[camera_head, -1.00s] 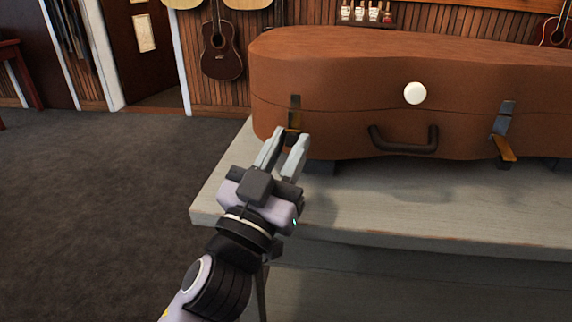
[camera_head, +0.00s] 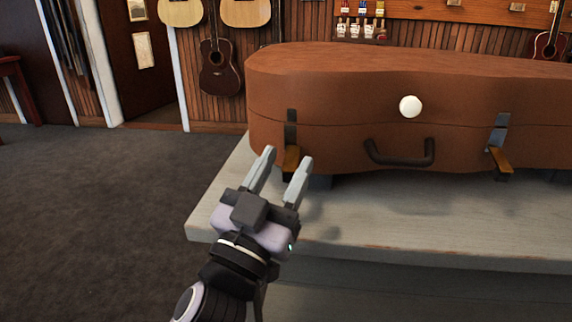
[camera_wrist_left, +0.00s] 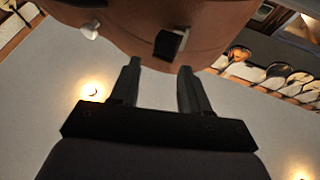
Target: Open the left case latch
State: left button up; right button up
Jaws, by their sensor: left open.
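The brown case (camera_head: 340,100) lies closed on a pale grey bench. Its left latch (camera_head: 291,160) has a dark plate up the front and a brass-coloured lever that sticks out and down at the bottom. My left gripper (camera_head: 286,157) is open and empty in front of and below this latch. In the head view the lever shows between the fingertips. In the left wrist view the latch (camera_wrist_left: 170,43) is a dark block on the case, just beyond my open fingers (camera_wrist_left: 158,75) and apart from them. My right gripper is not in view.
A right latch (camera_head: 499,160), also with its brass lever out, a dark handle (camera_head: 400,156) and a white round knob (camera_head: 410,106) are on the case front. The bench (camera_head: 400,215) is bare in front of the case. Guitars (camera_head: 219,68) hang behind.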

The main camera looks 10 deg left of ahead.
pick_arm(q)
jog(key=b+v, duration=0.1)
jog(key=v, duration=0.5)
jog(key=shift+s, duration=0.15)
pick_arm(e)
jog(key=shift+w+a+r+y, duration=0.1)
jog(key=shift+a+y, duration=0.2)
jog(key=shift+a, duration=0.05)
pick_arm(q)
jog(key=shift+f, duration=0.1)
